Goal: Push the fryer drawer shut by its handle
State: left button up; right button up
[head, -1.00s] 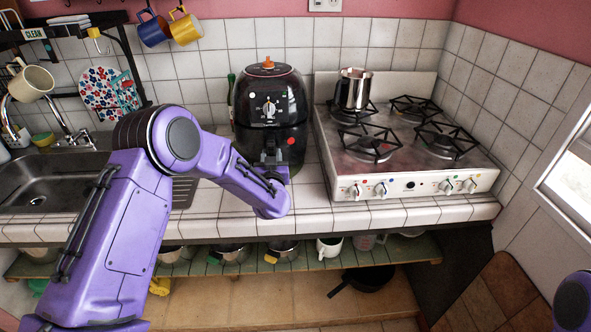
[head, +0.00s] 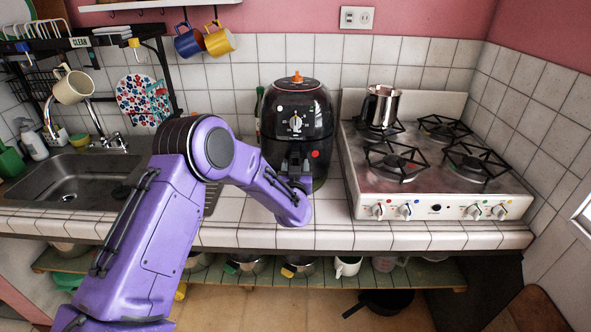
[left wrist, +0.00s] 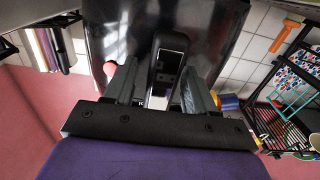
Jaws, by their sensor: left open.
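The black air fryer (head: 291,106) stands upright on the tiled counter, with a dial and an orange knob on top. My left gripper (head: 294,160) is at its lower front and covers much of the drawer there. In the left wrist view, the fryer drawer's handle (left wrist: 168,68) lies between the two open fingers of my left gripper (left wrist: 158,84). Narrow gaps show beside the handle, so it does not look gripped. Whether the handle touches the palm is hidden. How far the drawer stands out cannot be told. My right gripper is out of view.
A stove (head: 440,205) with a metal pot (head: 380,107) stands to the right of the fryer. A sink (head: 75,180) lies to the left. Mugs (head: 219,41) hang above. The counter between fryer and stove is narrow; a shelf with pots runs below.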

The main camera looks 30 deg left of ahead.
pick_arm(q)
jog(key=b+v, duration=0.3)
jog(key=v, duration=0.7)
dwell(0.4)
